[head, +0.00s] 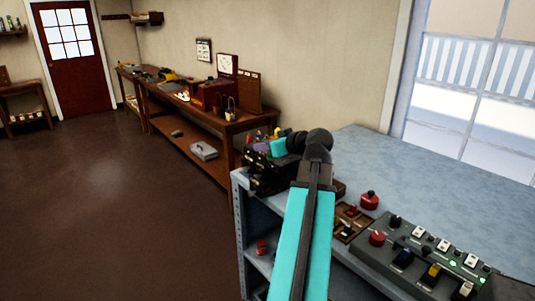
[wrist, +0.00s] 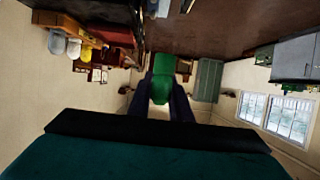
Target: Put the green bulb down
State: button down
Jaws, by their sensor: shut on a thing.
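The green bulb (wrist: 162,80) shows in the middle of the wrist view. The two dark fingers of my gripper (wrist: 164,92) are shut on its lower part, and its upper end sticks out past them. In the head view my arm reaches over the front left of the blue-grey bench, and its wrist hides the fingers and the bulb. Whether the bulb touches anything below it cannot be seen.
A dark rack (head: 262,179) with coloured tops stands at the left end of the blue-grey bench (head: 440,195), beside my arm. A control panel (head: 425,262) with switches and a red knob (head: 369,200) are to the right. The bench's back is clear. A wooden workbench (head: 190,122) stands beyond.

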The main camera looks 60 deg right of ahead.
dwell(0.3)
jog(key=w+d+p, duration=0.1)
jog(key=w+d, duration=0.2)
jog(key=d, duration=0.1)
jog(key=w+d+f+p, duration=0.1)
jog(key=w+d+p, duration=0.1)
jog(key=w+d, duration=0.1)
jog(key=w+d+p, duration=0.1)
jog(key=w+d, duration=0.2)
jog(key=d, duration=0.3)
jog(key=shift+d+f, duration=0.1)
jog(key=shift+f, duration=0.1)
jog(key=shift+f+p, duration=0.1)
jog(key=shift+p, duration=0.2)
jog(key=shift+f+p, duration=0.8)
jog(key=shift+f, duration=0.9)
jog(key=shift+f, duration=0.1)
jog(key=c, duration=1.6)
grip_release()
